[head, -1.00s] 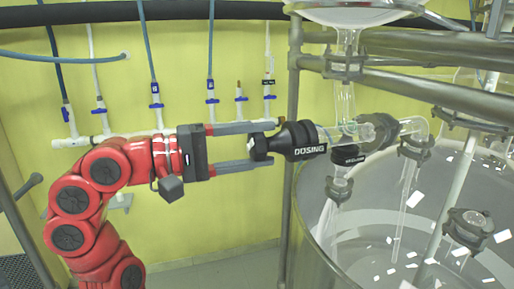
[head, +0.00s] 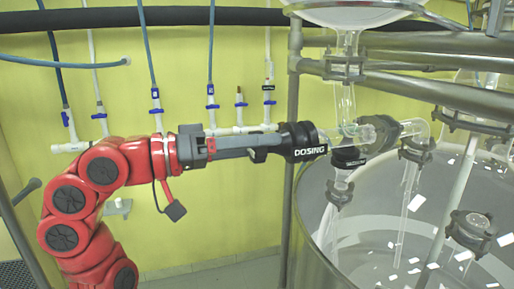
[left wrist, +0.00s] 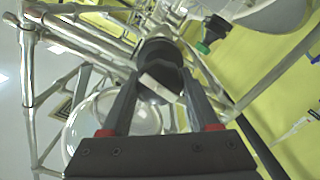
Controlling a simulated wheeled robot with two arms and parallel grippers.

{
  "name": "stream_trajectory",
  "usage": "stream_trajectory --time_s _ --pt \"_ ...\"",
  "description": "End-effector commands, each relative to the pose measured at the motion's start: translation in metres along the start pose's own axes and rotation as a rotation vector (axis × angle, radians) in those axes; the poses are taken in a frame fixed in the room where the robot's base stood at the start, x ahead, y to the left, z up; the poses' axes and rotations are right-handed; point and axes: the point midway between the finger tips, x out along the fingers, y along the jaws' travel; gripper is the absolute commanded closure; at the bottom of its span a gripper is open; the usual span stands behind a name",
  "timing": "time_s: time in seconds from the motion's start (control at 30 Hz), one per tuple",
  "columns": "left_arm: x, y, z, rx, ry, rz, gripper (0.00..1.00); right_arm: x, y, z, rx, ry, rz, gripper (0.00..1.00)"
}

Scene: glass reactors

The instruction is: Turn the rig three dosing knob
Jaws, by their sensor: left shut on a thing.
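The black dosing knob (head: 299,142), marked DOSING, sits on the left end of a horizontal glass side tube beside the reactor's vertical glass tube (head: 345,100). My left gripper (head: 272,143) reaches it from the left and is shut on it. In the head view the fingers are seen edge-on, one largely hiding the other. In the left wrist view the dark knob (left wrist: 160,62) lies between the far ends of the two fingers. My right gripper is not in view.
A large glass vessel (head: 330,235) fills the right side, with clamps and glass tubes above it. A steel post (head: 292,85) stands just behind the knob. Hoses and blue valves (head: 211,105) line the yellow wall behind my arm.

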Motion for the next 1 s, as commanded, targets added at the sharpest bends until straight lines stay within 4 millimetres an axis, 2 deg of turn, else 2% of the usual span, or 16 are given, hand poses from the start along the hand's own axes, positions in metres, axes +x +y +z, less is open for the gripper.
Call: stream_trajectory --time_s 1.0 --pt "0.001 0.001 0.003 0.965 -0.005 0.000 0.94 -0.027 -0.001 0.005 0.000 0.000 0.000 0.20"
